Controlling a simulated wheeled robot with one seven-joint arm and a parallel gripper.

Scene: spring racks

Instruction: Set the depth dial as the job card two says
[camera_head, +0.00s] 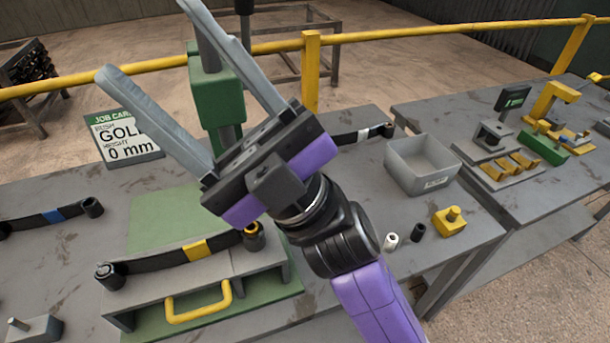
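A job card (112,150) stands at the back left of the near bench. It reads "GOLD" and "0 mm"; a gripper finger hides its right edge and possibly part of the text. I cannot tell whether it is card two. My gripper (148,40) is open and empty, its two long grey fingers spread apart, raised in front of the green press (217,95). I cannot make out a depth dial; my gripper and arm cover part of the press and bench. A small dark display (513,98) with a green readout stands on the right bench, too small to read.
A yellow-banded leaf spring (195,249) lies on a grey fixture with a yellow handle (200,303). A blue-banded spring (50,215) lies left. A grey bin (420,165), white bush (390,242), black bush (417,232) and yellow block (449,221) stand right. A yellow rail (400,34) runs behind.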

